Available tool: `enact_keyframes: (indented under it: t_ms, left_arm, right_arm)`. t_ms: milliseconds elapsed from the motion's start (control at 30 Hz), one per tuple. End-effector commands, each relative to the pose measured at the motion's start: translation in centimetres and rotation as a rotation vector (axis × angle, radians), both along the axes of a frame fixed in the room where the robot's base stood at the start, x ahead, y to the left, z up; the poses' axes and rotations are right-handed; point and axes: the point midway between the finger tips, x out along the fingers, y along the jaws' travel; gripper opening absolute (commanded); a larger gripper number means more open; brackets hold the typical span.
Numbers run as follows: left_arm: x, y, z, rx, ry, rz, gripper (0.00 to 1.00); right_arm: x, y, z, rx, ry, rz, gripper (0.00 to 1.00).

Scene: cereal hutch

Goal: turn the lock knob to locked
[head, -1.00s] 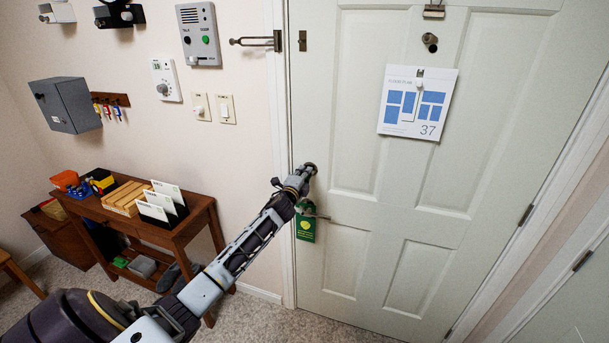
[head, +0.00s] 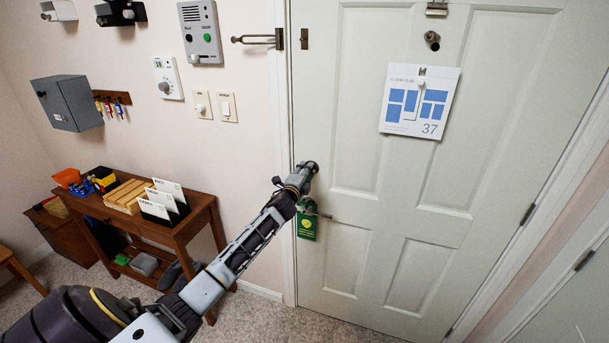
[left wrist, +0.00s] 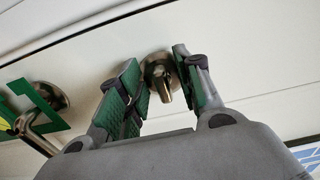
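The lock knob (left wrist: 163,80) is a small brass-coloured thumb-turn on a round base on the white door (head: 350,255). In the left wrist view it stands between the two green-padded fingertips of my left gripper (left wrist: 162,82). The fingers are apart, with a small gap visible beside the turn piece, so the gripper looks open around it. In the head view my left gripper (head: 308,172) is at the door's left edge, just above the lever handle (head: 322,214), and hides the knob. My right gripper is not in view.
A green hanger tag (head: 307,222) hangs from the lever handle, close below my gripper. A floor-plan sheet (head: 419,100) hangs higher on the door. A swing-bar latch (head: 258,40) is on the frame. A wooden table (head: 190,228) with letters stands at left.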

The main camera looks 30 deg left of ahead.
Motion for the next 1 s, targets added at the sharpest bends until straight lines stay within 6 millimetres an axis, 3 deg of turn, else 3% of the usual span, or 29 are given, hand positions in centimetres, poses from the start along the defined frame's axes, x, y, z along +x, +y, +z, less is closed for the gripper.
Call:
enact_keyframes:
  t_ms: [367, 1000]
  left_arm:
    - [-1.1, -0.3, 0.0, 0.001, 0.000, 0.000, 0.35]
    - [-6.1, -1.4, -0.1, 0.001, 0.001, 0.000, 0.35]
  right_arm:
    - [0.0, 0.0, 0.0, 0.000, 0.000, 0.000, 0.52]
    - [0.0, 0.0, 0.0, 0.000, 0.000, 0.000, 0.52]
